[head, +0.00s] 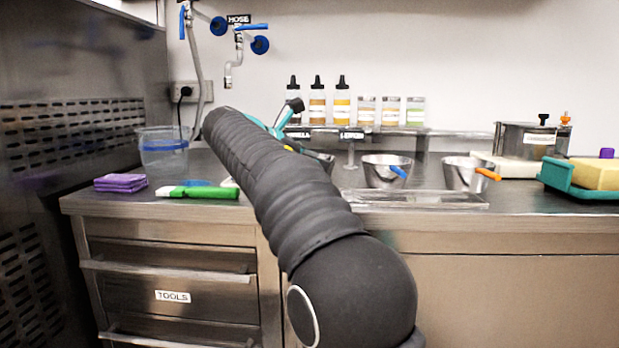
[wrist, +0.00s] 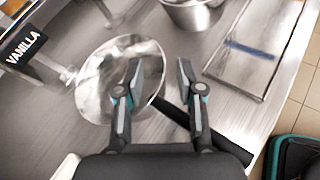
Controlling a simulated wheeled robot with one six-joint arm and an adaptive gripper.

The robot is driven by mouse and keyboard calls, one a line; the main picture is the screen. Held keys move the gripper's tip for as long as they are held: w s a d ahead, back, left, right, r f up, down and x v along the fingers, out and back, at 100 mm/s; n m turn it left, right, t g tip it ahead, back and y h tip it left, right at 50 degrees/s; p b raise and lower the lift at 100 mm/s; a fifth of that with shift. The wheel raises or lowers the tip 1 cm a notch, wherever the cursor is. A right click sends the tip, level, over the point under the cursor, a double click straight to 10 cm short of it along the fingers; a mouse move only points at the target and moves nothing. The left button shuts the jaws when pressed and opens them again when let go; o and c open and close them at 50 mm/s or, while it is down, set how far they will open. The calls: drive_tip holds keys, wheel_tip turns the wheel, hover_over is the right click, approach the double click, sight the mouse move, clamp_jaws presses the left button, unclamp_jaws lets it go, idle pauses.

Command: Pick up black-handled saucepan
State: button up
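The black-handled saucepan is a shiny steel pan (wrist: 95,85) on the steel counter in the wrist view. Its black handle (wrist: 228,146) runs from the pan's rim toward the lower right. My gripper (wrist: 160,72) is open, with its two fingers apart above the pan's handle side. The right finger overlaps part of the handle in the picture. No contact can be made out, and the height above the handle is unclear. In the head view my arm hides most of this pan; only a bit of its rim (head: 324,160) shows. My gripper (head: 290,118) is partly hidden there.
A blue-handled pan (head: 377,178) and an orange-handled pan (head: 455,180) stand to the right. A clear shallow tray (head: 415,199) lies in front of them. The VANILLA label (wrist: 25,46) is beside the pan. Purple sponges (head: 120,182) and a green-handled tool (head: 205,191) lie left.

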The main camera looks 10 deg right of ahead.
drive_tip(key=shift+x, duration=0.75)
clamp_jaws()
drive_tip(key=shift+r, duration=0.15)
